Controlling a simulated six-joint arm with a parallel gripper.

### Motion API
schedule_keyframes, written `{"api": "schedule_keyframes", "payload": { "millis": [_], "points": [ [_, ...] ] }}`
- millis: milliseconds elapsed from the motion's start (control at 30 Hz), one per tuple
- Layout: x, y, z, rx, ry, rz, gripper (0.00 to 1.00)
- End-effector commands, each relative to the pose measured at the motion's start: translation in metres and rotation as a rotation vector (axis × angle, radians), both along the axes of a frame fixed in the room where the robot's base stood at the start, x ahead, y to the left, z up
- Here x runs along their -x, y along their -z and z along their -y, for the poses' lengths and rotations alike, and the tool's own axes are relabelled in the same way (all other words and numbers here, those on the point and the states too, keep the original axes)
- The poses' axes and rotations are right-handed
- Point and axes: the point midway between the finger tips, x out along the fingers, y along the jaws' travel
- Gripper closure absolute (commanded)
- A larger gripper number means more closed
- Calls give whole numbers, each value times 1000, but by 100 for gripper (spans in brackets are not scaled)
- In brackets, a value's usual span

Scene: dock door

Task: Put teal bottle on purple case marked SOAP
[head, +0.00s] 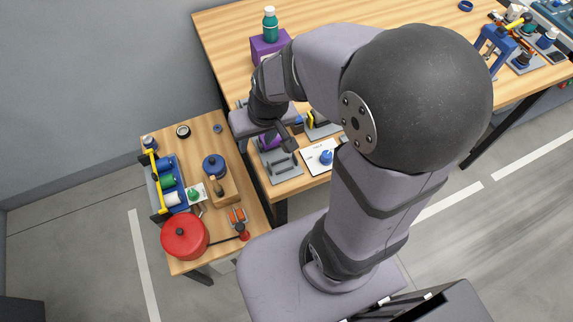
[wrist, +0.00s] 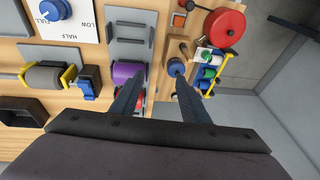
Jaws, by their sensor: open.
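The teal bottle (head: 270,27) with a white cap stands upright on top of the purple case (head: 261,49) at the back left of the large wooden table in the head view. The SOAP marking cannot be read, and my arm hides part of the case. My gripper is open in the wrist view (wrist: 156,85), with nothing held between its two fingers. It is apart from the bottle and case, nearer the table's front left corner. Neither the bottle nor the case shows in the wrist view.
Below my gripper are grey fixtures and a white dial plate (head: 318,158). A blue frame (head: 497,42) stands at far right.

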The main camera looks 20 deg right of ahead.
Motion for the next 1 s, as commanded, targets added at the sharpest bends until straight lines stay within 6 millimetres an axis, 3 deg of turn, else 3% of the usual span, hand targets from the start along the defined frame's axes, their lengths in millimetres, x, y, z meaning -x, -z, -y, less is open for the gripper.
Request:
{"api": "schedule_keyframes", "payload": {
  "millis": [33, 100, 200, 300, 1000],
  "points": [
    [25, 5, 8, 24, -4, -65, 58],
    [54, 11, 19, 57, -8, -146, 58],
    [81, 14, 30, 93, -8, -220, 58],
    [94, 15, 36, 111, -8, -255, 58],
    [96, 15, 37, 116, -9, -262, 58]
  ]
}}
